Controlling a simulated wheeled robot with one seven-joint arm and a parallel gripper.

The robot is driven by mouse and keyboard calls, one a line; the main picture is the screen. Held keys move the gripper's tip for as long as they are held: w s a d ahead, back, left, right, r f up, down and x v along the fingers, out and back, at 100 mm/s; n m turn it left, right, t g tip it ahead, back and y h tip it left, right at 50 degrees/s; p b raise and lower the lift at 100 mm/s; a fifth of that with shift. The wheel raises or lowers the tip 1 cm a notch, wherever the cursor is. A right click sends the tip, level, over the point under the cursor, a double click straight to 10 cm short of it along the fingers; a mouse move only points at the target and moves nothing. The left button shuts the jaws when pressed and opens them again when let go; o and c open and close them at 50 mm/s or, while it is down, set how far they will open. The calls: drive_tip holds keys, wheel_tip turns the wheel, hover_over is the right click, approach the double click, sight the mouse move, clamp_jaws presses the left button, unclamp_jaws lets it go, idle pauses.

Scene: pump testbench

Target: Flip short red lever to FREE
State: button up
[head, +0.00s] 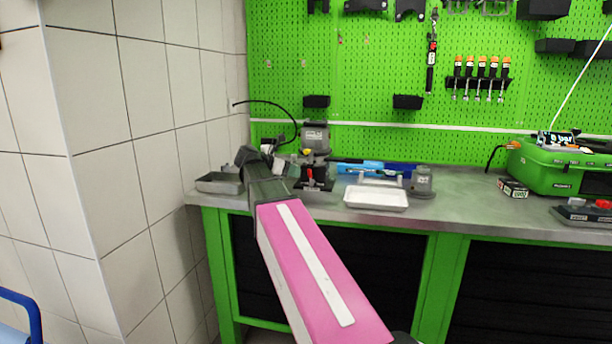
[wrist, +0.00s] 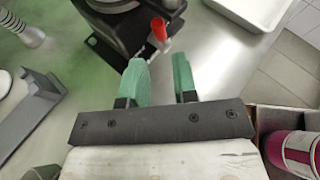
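The short red lever (wrist: 159,29) stands out from the side of a dark pump unit (wrist: 118,30) in the wrist view. My gripper (wrist: 162,72) has two green fingers set apart with nothing between them. The lever's red tip is just beyond the fingertips, roughly in line with the gap and apart from them. In the head view the pump unit (head: 315,140) stands on the bench against the green wall, and my arm reaches to its left side. No FREE marking is readable.
A white tray (head: 376,196) and a grey cylindrical part (head: 422,180) stand right of the pump unit on the metal bench (head: 455,196). A grey bin (head: 218,184) is at the left end, near the tiled wall. A green case (head: 560,165) is far right.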

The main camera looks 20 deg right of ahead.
sight(311, 176)
drive_tip(key=x, duration=0.5)
drive_tip(key=shift+d+f, duration=0.1)
drive_tip(key=shift+d, duration=0.2)
clamp_jaws()
